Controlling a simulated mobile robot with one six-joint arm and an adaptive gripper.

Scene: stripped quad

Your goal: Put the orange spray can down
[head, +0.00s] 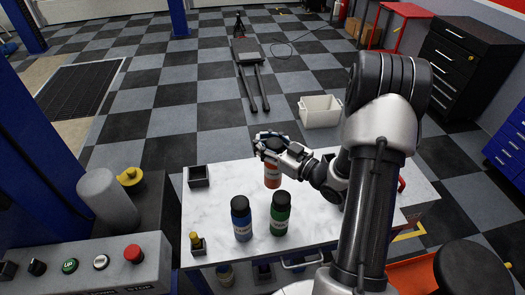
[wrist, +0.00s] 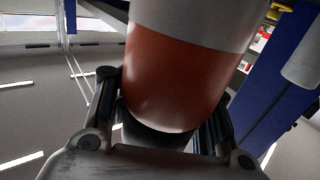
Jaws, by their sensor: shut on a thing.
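The orange spray can (head: 272,176) is upright in my gripper (head: 270,143), over the back part of the white table top (head: 213,222). In the head view its upper part is hidden by the gripper. In the wrist view the can (wrist: 177,80) fills the middle, orange with a pale band, between the two fingers of my gripper (wrist: 165,115). The gripper is shut on it. I cannot tell whether the can's base touches the table top.
A blue can (head: 241,220) and a green can (head: 280,214) stand in front of the orange one. A small dark box (head: 199,176) sits at the back left corner, and a holder with a yellow item (head: 197,243) at the front left. The table's left middle is clear.

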